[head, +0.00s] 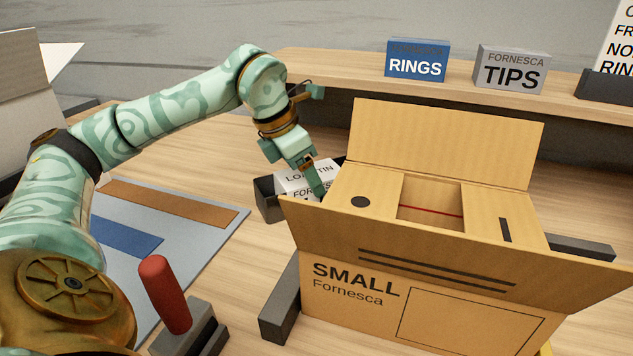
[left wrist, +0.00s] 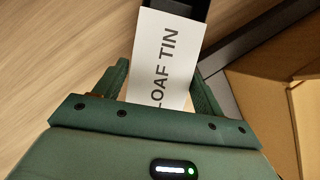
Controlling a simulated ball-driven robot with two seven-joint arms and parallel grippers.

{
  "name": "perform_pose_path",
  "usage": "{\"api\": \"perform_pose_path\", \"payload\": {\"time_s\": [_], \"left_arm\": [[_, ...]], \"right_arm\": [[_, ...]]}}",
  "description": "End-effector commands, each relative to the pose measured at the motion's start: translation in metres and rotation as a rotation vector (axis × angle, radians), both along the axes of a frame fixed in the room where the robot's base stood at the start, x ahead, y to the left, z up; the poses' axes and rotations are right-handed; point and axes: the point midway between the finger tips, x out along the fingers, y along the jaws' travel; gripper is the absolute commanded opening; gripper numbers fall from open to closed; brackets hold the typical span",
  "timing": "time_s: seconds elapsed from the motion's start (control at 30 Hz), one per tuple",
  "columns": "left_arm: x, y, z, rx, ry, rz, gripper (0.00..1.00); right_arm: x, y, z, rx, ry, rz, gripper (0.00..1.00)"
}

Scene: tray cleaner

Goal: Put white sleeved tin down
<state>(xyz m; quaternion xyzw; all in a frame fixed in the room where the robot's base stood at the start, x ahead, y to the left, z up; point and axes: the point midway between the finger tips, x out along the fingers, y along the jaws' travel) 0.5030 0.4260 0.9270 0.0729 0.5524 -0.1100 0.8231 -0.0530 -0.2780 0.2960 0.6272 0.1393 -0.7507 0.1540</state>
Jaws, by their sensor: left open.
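The white sleeved tin is a dark loaf tin in a white sleeve (head: 292,178) marked LOAF TIN. It rests on the wooden table just behind the left part of the cardboard box (head: 345,285), and the box flap hides its lower right part. My left gripper (head: 316,180) is over the tin, pointing down. In the left wrist view the open fingers of my left gripper (left wrist: 163,85) stand on either side of the sleeve (left wrist: 165,55), and the dark end of the tin (left wrist: 178,5) shows beyond it. My right gripper is not in view.
The open box marked SMALL has dark bars beside it. A red-handled tool (head: 165,295) stands at the front. A grey mat (head: 215,215) with blue and brown strips lies left. A shelf behind holds the RINGS (head: 417,60) and TIPS (head: 511,69) signs. Bare table shows behind the mat.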

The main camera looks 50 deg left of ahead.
Motion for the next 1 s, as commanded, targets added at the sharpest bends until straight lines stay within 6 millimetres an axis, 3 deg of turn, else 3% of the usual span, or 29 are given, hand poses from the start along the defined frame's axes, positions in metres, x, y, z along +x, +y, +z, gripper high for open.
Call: {"api": "perform_pose_path", "payload": {"time_s": [0.2,0.33,0.4,0.63,1.0], "left_arm": [[0.0,0.0,0.001,0.0,-0.002,0.0,0.7],[0.0,0.0,0.001,0.0,-0.002,0.0,0.37],[0.0,0.0,0.001,0.0,-0.003,0.0,0.29],[0.0,0.0,0.006,0.0,-0.005,0.0,0.29],[-0.001,0.0,0.087,-0.002,-0.015,0.0,0.29]], "right_arm": [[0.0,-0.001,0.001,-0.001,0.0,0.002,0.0],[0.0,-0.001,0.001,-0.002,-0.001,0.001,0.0],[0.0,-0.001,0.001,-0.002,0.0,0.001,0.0],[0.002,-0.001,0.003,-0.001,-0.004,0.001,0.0],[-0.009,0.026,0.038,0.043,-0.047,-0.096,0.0]]}}
